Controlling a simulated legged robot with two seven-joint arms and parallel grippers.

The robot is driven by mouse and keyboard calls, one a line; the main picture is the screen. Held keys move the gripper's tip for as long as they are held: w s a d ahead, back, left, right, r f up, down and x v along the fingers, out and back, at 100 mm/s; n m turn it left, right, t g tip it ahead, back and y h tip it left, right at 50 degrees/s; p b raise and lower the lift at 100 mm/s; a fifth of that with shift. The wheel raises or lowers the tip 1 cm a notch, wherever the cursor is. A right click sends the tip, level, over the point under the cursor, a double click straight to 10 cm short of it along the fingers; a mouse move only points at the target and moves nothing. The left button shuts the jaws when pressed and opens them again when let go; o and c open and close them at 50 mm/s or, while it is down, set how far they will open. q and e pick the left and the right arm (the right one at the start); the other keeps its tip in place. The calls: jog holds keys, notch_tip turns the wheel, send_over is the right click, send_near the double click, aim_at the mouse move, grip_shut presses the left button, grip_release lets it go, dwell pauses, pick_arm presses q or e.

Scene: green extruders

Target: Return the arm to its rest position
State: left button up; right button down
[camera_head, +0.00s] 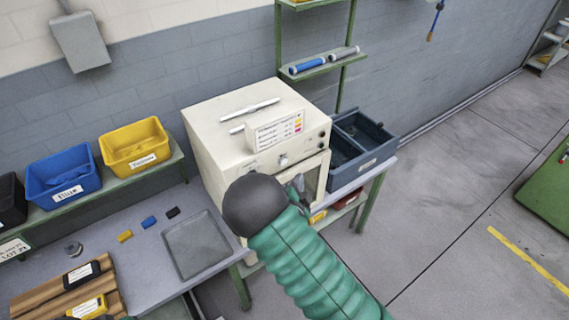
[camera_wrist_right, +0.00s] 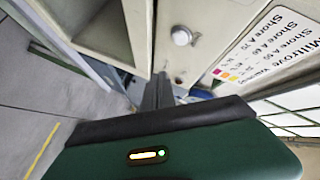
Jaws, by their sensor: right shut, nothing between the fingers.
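My right arm (camera_head: 310,265), green and ribbed with a dark joint, comes in from the bottom and reaches up to the front of a cream box-shaped machine (camera_head: 210,125). My right gripper (camera_head: 299,184) is mostly hidden behind the arm in the head view, close to the machine's front. In the right wrist view the gripper (camera_wrist_right: 158,92) is shut and empty, its fingers pointing at the cream front below a round knob (camera_wrist_right: 181,36). I cannot tell whether the fingers touch the machine. My left gripper cannot be made out.
A grey tray (camera_head: 197,245) and small coloured blocks (camera_head: 149,222) lie on the left bench. Yellow (camera_head: 136,147) and blue (camera_head: 63,177) bins stand on a shelf behind. A dark two-part crate (camera_head: 362,145) is right of the machine.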

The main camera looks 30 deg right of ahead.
jog(key=shift+f, duration=0.1)
jog(key=s+a+f+n+g+y+b, duration=0.4)
jog(key=s+a+f+n+y+b, duration=0.2)
jog(key=a+f+n+y+b, duration=0.4)
jog(key=s+a+f+n+g+b, duration=0.2)
jog(key=s+a+n+b, duration=0.1)
jog(key=s, duration=0.3)
jog(key=s+a+f+n+g+b, duration=0.1)
jog(key=s+a+n+g+b, duration=0.1)
jog(key=s+n, duration=0.3)
jog(key=shift+s+a+f+n+g+b, duration=0.35)
jog(key=shift+s+a+b, duration=0.15)
jog(key=shift+s, duration=0.55)
jog(key=shift+s+r, duration=0.1)
jog(key=shift+s, duration=0.05)
